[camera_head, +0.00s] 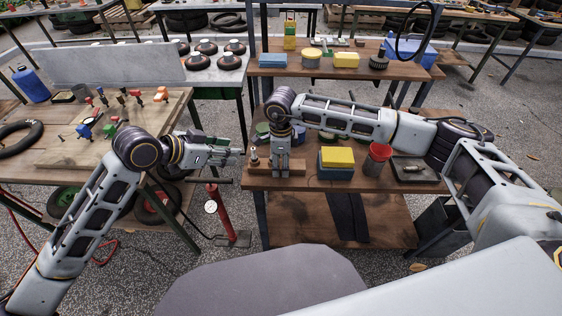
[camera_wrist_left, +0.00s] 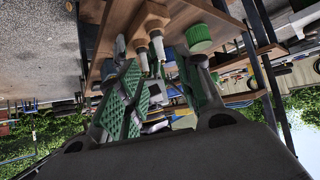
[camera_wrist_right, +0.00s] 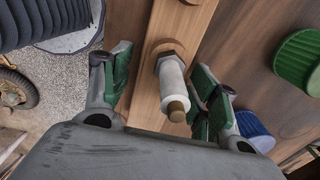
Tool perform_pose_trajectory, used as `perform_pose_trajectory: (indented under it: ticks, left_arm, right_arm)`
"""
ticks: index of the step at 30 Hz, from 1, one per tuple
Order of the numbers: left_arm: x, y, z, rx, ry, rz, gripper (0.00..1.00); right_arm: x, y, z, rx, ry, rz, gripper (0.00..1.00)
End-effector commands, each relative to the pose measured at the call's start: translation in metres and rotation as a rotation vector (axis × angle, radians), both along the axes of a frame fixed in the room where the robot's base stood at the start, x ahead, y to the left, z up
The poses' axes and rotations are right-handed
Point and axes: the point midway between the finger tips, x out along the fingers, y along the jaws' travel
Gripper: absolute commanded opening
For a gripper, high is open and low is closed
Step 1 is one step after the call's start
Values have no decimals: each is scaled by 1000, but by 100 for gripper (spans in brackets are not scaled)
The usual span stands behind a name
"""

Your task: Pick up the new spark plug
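A spark plug with a white insulator, dark hex and brass-coloured tip (camera_wrist_right: 172,85) stands in a wooden holder (camera_wrist_right: 158,30). My right gripper (camera_wrist_right: 160,88) is open, its green-padded fingers on either side of that plug with gaps showing. In the head view the right gripper (camera_head: 282,172) points down at the holder, hiding part of it. Another plug (camera_head: 254,156) stands at the holder's left end. The left wrist view shows two plugs in the holder (camera_wrist_left: 157,44), (camera_wrist_left: 140,47). My left gripper (camera_head: 222,150) is open and empty, left of the holder. I cannot tell which plug is new.
A yellow sponge (camera_head: 338,156) on a blue block, a red cup (camera_head: 377,159) and a dark tray (camera_head: 413,170) lie right of the holder. A green-lidded jar (camera_wrist_right: 298,60) is close to the right gripper. A red pump (camera_head: 213,210) stands on the ground below.

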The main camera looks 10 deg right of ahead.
Motion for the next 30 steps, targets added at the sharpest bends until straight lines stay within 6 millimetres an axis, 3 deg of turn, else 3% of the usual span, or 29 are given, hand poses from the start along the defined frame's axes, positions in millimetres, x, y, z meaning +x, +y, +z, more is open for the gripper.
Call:
perform_pose_trajectory:
  ticks: [1, 9, 30]
  left_arm:
    - [0, 0, 0, 0, 0, 0, 36]
    - [0, 0, 0, 0, 0, 0, 36]
    - [-11, -13, -11, -100, -13, -93, 38]
  right_arm:
    - [0, 0, 0, 0, 0, 0, 49]
    - [0, 0, 0, 0, 0, 0, 16]
    - [0, 0, 0, 0, 0, 0, 16]
